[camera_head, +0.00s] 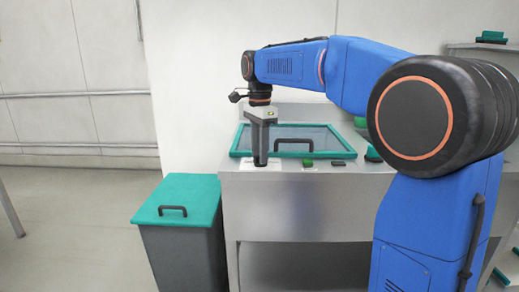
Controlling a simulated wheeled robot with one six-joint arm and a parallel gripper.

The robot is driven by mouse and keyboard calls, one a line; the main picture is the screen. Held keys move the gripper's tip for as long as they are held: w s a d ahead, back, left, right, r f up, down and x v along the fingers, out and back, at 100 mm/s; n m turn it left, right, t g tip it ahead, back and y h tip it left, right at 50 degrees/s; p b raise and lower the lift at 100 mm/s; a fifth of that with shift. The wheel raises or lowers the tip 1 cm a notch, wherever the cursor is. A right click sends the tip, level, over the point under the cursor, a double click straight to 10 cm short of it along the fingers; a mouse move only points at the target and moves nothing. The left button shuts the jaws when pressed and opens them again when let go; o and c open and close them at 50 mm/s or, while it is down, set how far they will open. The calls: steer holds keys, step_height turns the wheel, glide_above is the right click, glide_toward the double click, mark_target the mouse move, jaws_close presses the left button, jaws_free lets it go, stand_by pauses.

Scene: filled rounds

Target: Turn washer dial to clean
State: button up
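The washer looks to be the steel unit (340,185) in the middle, with a teal-framed glass lid (345,135) and a dark handle on its top. My gripper (260,163) points straight down over the left front of the unit's top, beside the lid's front left corner. Its fingers overlap in this view, so their opening does not show. A pale label strip (247,165) lies around the fingertips. No dial is clearly seen; one could be hidden behind the fingers. A small green knob or button (307,162) sits right of the gripper, with a small dark piece (338,163) beside it.
A grey bin (180,255) with a teal lid stands on the floor left of the unit. A green item (373,154) sits on the top near my arm. Shelves with teal items (491,37) are at the right. The floor at far left is mostly clear.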

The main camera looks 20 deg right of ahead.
step_height(320, 180, up, 18)
steer(key=shift+f, duration=0.25)
stand_by(0.4)
steer(key=s+d+f+n+t, duration=0.2)
steer(key=s+f+n, duration=0.6)
steer(key=s+f, duration=0.9)
steer(key=s+d+f+n+t, duration=0.2)
steer(key=s+d+f+n, duration=0.3)
steer(key=s+f, duration=1.1)
step_height(320, 180, down, 3)
steer(key=n, duration=0.2)
steer(key=shift+s+f+n+t, duration=0.2)
steer(key=shift+s+n+t, duration=0.15)
steer(key=shift+n+t, duration=0.05)
